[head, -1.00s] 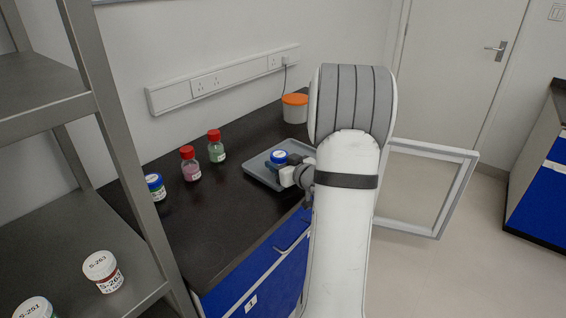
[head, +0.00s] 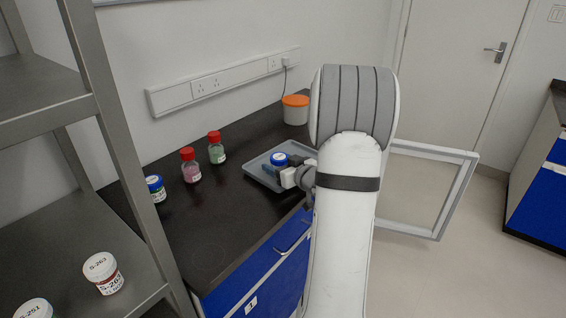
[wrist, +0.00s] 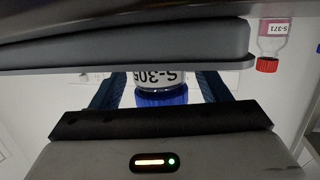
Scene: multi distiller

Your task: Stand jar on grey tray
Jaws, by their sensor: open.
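The jar (head: 280,159) has a blue lid and stands upright at the grey tray (head: 256,168) on the black bench. In the wrist view, which is upside down, the jar's white label (wrist: 158,78) reads S-305. The tray's rim (wrist: 130,66) crosses in front of the jar there and hides its base, so I cannot see the contact. My gripper (head: 283,167) is low over the tray with its fingers open, one on each side of the jar. The dark blue fingers also flank the jar in the wrist view (wrist: 160,88).
A red-capped pink bottle (head: 191,170), a red-capped green bottle (head: 216,152) and a blue-lidded jar (head: 156,189) stand left of the tray. An orange-lidded tub (head: 295,112) stands behind it. A metal shelf (head: 120,150) rises at left. Bench in front of the bottles is clear.

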